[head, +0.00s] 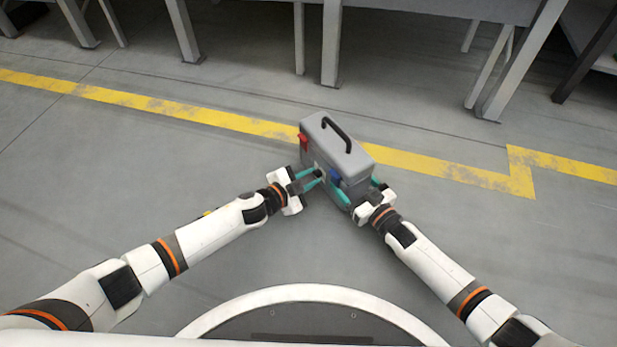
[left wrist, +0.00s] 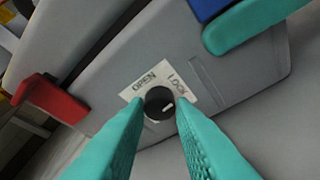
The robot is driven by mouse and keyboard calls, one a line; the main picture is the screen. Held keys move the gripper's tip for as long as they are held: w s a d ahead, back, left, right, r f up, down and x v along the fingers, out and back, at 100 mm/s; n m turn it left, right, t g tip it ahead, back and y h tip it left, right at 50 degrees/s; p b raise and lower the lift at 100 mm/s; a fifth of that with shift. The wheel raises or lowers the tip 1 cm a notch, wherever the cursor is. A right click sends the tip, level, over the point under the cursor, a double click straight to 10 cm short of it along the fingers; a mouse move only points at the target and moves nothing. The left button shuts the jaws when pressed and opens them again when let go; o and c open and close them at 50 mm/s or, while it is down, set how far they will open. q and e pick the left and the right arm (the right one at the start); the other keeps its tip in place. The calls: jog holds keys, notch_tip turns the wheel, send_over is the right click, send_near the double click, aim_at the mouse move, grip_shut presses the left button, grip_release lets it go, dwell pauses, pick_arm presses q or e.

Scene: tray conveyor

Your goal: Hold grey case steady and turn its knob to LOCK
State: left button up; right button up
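The grey case (head: 347,161) stands upright on the floor with a black handle on top. Its front carries a small black knob (left wrist: 158,103) on a white plate with OPEN and LOCK labels.
A yellow floor line (head: 420,168) runs behind the case. Grey tables (head: 330,45) stand farther back. The floor around the case is clear.

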pick_arm(q)
grip_shut()
jog(key=shift+s+m+t, duration=0.1)
jog(key=shift+m+t, duration=0.2)
jog(key=shift+m, duration=0.3)
jog(key=o, duration=0.5)
grip_release()
jog(key=shift+o, duration=0.2)
jog(key=v, duration=1.2)
jog(key=shift+d, duration=0.1)
